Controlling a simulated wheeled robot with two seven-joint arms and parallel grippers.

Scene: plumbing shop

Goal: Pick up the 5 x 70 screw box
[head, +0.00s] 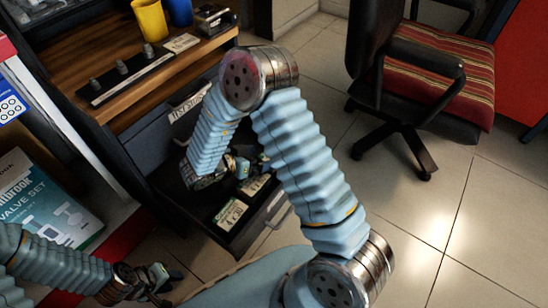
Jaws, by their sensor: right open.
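Small boxes with pale green-and-white labels lie in an open dark drawer (200,225). One box (231,214) is near the drawer's front, and another box (256,184) is behind it to the right. Their print is too small to read, so I cannot tell which is the 5 x 70 screw box. My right gripper (252,164) is open over the back of the drawer, just behind the second box. My arm and gripper hide part of the drawer. My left gripper (158,281) is low at the bottom left, away from the drawer; its jaw opening is unclear.
A wooden desk (60,60) above the drawer holds a yellow cup (150,20), a blue cup (179,12) and a black rack (122,78). A valve set box (50,205) stands on the left. An office chair (430,85) is at right, with clear tiled floor in front.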

